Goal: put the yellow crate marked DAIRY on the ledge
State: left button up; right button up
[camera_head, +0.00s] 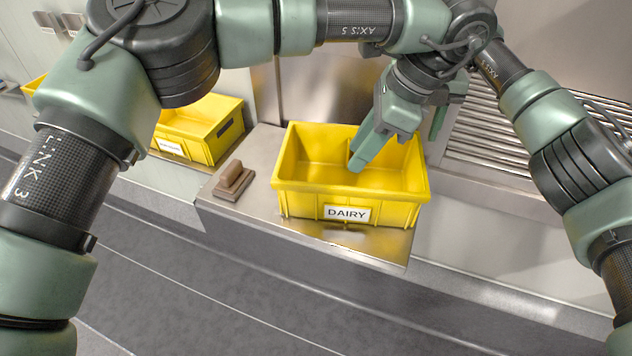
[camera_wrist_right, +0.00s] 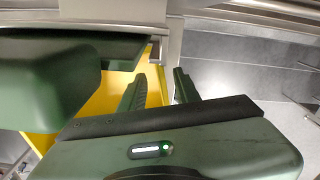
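The yellow DAIRY crate (camera_head: 300,200) stands upright on a metal surface (camera_head: 240,205) in the middle of the head view. It looks empty, though the arms hide part of its inside and its far right corner. My left gripper (camera_head: 372,142) reaches over the crate, with a finger over its inside; its finger gap is not clear. My right gripper (camera_head: 438,122) is at the crate's right side, partly hidden behind the left one. In the right wrist view, the right gripper (camera_wrist_right: 160,88) has its fingers apart, with the yellow crate wall (camera_wrist_right: 95,103) by the left finger.
A brown block (camera_head: 234,182) sits on the metal surface left of the crate. Another yellow crate (camera_head: 205,130) with a label stands further left. A slatted metal rack (camera_head: 500,140) is at the right. Grey floor (camera_head: 200,290) lies in front.

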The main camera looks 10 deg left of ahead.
notch_tip(320, 180, up, 10)
jog(key=shift+f, duration=0.25)
jog(key=shift+f, duration=0.1)
dwell(0.4)
